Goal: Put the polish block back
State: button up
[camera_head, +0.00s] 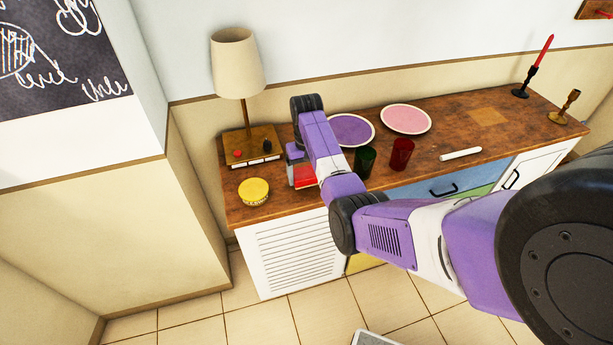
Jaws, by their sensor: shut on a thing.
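My gripper (296,153) hangs below my wrist over the left part of the wooden sideboard top, mostly hidden by my own purple forearm. It is shut on a red block with a greyish side (303,175), which I take to be the polish block. My forearm covers the block's right side. I cannot tell whether its underside touches the wood.
A lamp (238,70) on a wooden base and a round yellow tin (253,191) stand left. Purple (350,130) and pink (405,119) plates, green (365,160) and red (401,153) cups, a white stick (460,154) and candlesticks (522,85) stand right. A lighter square (488,116) is bare.

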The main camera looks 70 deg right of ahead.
aim_at(306, 172)
jog(key=shift+f, duration=0.5)
jog(key=shift+f, duration=0.2)
jog(key=o, duration=1.2)
jog(key=shift+o, duration=0.2)
notch_tip(306, 172, up, 12)
jog(key=shift+r, duration=0.25)
jog(key=shift+w+d, duration=0.1)
